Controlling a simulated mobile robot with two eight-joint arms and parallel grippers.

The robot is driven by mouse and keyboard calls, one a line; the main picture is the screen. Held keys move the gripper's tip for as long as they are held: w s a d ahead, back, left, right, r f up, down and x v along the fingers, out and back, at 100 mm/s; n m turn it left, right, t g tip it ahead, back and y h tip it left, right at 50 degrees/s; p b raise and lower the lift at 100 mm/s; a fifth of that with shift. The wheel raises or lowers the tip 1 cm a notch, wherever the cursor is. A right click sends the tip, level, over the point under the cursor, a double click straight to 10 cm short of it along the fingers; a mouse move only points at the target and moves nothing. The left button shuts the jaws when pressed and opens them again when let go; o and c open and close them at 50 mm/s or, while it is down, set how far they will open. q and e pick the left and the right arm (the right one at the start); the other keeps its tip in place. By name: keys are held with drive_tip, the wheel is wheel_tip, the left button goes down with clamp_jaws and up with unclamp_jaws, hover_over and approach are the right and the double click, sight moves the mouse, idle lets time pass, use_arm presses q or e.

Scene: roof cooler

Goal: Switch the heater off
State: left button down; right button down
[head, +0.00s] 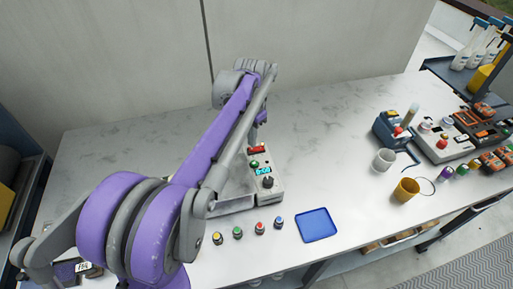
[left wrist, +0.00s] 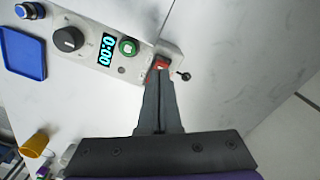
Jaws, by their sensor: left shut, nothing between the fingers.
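The heater (head: 272,195) is a light grey box on the marble table, with a flat grey plate at its left. Its panel carries a black knob (left wrist: 67,39), a lit cyan display (left wrist: 106,50) that seems to read 0:00, a green button (left wrist: 128,47) and a red switch (left wrist: 161,63) at the far end. My left gripper (left wrist: 160,74) is shut and empty, its fingertips right at the red switch, partly covering it. I cannot tell whether they touch it. In the head view the red switch (head: 257,150) shows just below the gripper (head: 254,138). My right gripper is not in view.
Several coloured knobs (head: 238,232) and a blue tray (head: 317,226) lie in front of the heater. A white mug (head: 383,160), a yellow cup (head: 406,190) and other devices (head: 440,142) stand at the right. A wall (head: 330,45) rises behind the table.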

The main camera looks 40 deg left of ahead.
sight(252, 149)
use_arm(q)
drive_tip(key=shift+f+b, duration=0.5)
drive_tip(key=shift+f, duration=0.45)
idle(1.0)
drive_tip(key=shift+r+p, duration=2.35)
drive_tip(key=shift+r, duration=1.2)
drive_tip(key=shift+f, duration=0.15)
